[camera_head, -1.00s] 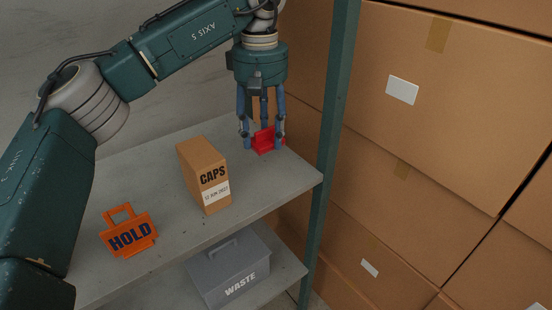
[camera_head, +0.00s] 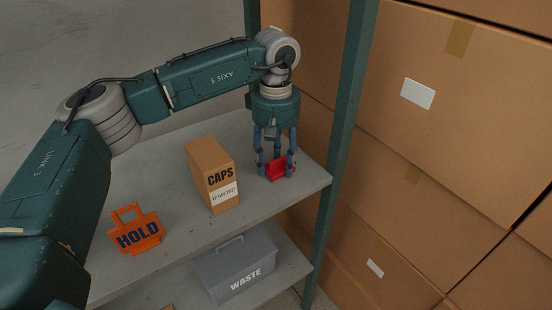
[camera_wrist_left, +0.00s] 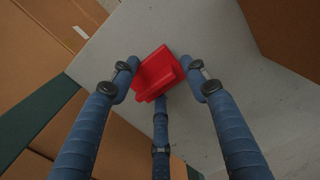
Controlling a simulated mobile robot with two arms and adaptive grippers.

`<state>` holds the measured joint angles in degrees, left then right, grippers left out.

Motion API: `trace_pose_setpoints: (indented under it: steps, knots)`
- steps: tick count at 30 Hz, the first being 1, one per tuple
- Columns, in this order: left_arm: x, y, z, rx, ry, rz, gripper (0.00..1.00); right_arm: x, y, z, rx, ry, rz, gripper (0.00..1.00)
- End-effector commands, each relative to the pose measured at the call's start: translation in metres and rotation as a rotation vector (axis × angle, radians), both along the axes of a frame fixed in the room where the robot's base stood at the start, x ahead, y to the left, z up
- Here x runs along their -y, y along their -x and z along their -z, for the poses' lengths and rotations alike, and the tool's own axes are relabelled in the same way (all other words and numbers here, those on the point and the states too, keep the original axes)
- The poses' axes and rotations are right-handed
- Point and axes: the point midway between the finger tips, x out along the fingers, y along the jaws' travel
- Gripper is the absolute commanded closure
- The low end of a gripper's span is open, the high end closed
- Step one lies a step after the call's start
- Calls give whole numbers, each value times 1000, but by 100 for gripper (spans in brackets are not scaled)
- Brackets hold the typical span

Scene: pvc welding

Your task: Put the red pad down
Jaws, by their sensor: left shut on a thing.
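The red pad (camera_head: 279,168) is between the fingers of my left gripper (camera_head: 275,170), low over the right end of the grey shelf top (camera_head: 262,203). I cannot tell whether the pad's underside touches the shelf. In the left wrist view the red pad (camera_wrist_left: 157,72) shows a raised part, and the three blue fingers of my left gripper (camera_wrist_left: 160,85) stand around it, shut on it. The fingers hide part of the pad. My right gripper is not in view.
A brown CAPS box (camera_head: 207,168) stands left of the gripper. An orange HOLD sign (camera_head: 136,231) is at the front left. A grey WASTE box (camera_head: 238,268) sits on the lower shelf. A green post (camera_head: 341,120) and stacked cartons (camera_head: 440,130) are close on the right.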

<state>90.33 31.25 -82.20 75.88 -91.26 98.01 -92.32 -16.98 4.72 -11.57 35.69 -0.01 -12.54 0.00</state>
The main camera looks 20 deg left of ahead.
Motion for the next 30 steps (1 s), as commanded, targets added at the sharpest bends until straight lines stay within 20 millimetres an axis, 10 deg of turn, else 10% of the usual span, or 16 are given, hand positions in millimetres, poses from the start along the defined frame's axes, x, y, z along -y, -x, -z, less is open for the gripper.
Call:
trace_pose_setpoints:
  steps: [7, 8, 10, 23, 30]
  knots:
    - [0, 0, 4, 0, 0, 0, 75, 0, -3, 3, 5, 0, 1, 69]
    - [0, 0, 3, 1, 1, 0, 50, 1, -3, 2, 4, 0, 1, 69]
    - [0, 0, 3, 0, 0, 0, 36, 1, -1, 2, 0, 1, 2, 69]
    - [1, -1, -6, 3, 2, 0, 35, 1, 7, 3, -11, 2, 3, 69]
    - [1, -2, -53, 4, 2, 0, 35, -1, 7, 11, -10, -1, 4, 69]
